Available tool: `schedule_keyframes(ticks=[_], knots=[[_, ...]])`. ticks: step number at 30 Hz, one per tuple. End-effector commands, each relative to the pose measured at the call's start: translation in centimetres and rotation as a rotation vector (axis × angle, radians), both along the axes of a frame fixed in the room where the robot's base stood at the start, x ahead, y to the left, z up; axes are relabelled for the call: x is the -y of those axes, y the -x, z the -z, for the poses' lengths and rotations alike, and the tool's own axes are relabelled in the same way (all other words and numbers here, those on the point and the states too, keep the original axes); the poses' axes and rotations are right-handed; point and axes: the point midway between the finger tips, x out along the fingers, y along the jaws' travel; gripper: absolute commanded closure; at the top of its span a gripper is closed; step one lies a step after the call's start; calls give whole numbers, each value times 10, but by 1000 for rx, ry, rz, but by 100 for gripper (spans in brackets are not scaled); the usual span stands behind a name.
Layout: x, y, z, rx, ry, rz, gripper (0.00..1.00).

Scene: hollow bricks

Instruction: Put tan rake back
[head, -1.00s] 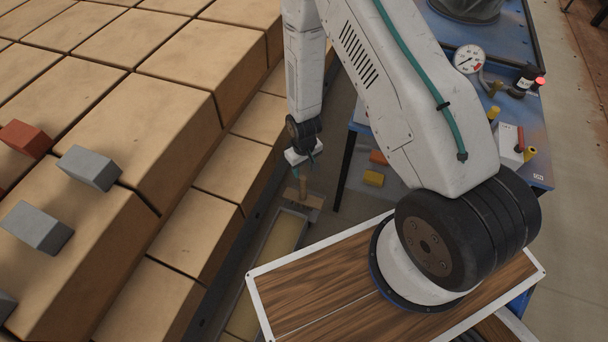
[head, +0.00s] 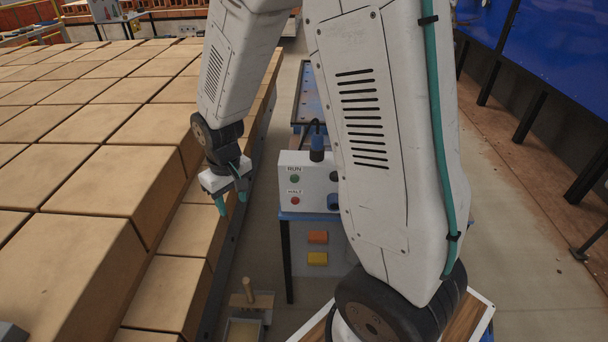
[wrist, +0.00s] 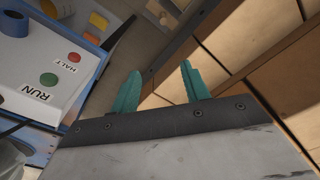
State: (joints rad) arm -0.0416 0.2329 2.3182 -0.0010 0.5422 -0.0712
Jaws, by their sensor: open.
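The tan rake (head: 249,297) is low in the head view, with its short handle pointing up and its crosspiece at a narrow pale tray (head: 241,330). I cannot tell whether it rests in the tray or on its rim. My gripper (head: 231,201) is open and empty, with teal fingers pointing down. It is well above and apart from the rake, beside the stacked tan blocks. In the wrist view my gripper (wrist: 168,70) shows both fingers apart with nothing between them.
Large tan blocks (head: 75,245) fill the left. A control box (head: 308,183) with RUN and HALT buttons stands right of my gripper. Below it are an orange brick (head: 317,237) and a yellow brick (head: 317,258). Bare floor shows at the right.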

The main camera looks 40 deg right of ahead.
Motion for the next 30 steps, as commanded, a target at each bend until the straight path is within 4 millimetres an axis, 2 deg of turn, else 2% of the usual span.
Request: schedule_keyframes(ticks=[1,6,12,15,18,22,25,30], knots=[[2,9,-26,15,-1,8,54],[7,51,-92,29,-2,33,54],[12,112,-152,45,-3,63,54],[14,146,-175,53,-4,77,54],[15,179,-191,61,-4,90,54],[17,212,-203,66,-5,105,54],[18,229,-208,67,-4,112,54],[19,239,-209,65,-4,116,54]])
